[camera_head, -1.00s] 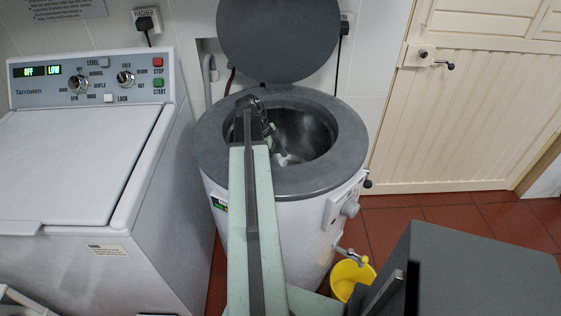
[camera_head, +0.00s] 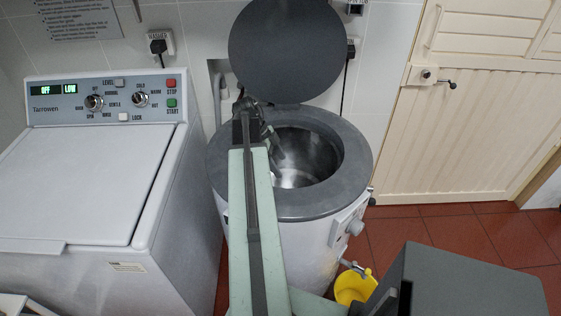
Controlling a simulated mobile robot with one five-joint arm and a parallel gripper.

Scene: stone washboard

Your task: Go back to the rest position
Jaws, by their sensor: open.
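My arm reaches forward from the bottom of the view to the round grey-topped tub (camera_head: 335,198), whose lid (camera_head: 285,50) stands open behind it. My gripper (camera_head: 277,152) is at the left side of the tub's opening, over the metal drum (camera_head: 315,155). It is small and dark against the drum, and the arm partly hides it. The gripper is open, and I see nothing held in it. The drum's visible floor is shiny and looks bare; its left part is hidden behind my arm.
A white washer (camera_head: 85,185) with a control panel stands close on the left. A yellow bucket (camera_head: 355,287) sits on the red tiled floor (camera_head: 440,235) below the tub's tap (camera_head: 354,268). A cream door (camera_head: 470,150) is at the right. Some tiled floor before it is clear.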

